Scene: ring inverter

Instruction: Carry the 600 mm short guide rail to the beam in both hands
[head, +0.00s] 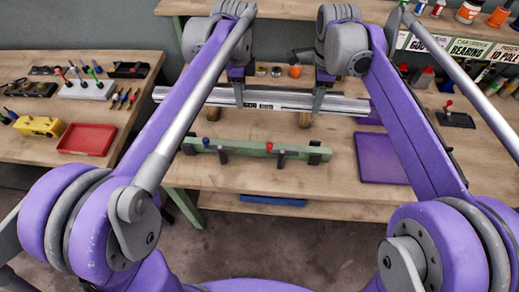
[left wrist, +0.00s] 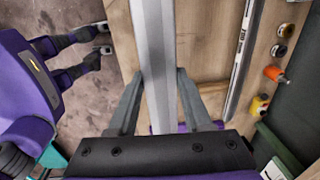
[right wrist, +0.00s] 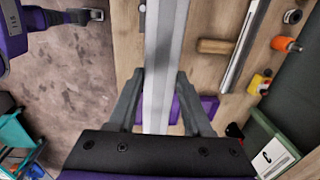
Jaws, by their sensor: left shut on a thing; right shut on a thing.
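The silver guide rail (head: 283,96) runs left to right above the back of the middle bench. My left gripper (head: 238,98) and my right gripper (head: 319,103) are both shut on it, some distance apart. The rail passes between the fingers in the left wrist view (left wrist: 152,60) and the right wrist view (right wrist: 165,60). A green beam (head: 232,148) with dark clamps and blue and red knobs lies nearer to me, in front of the rail. The rail is apart from the beam.
A second rail (left wrist: 238,60) lies on the bench beyond the held one, near a wooden block (right wrist: 215,46). A purple mat (head: 382,168) lies right of the beam. A red tray (head: 87,139) and yellow block (head: 39,126) sit on the left bench.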

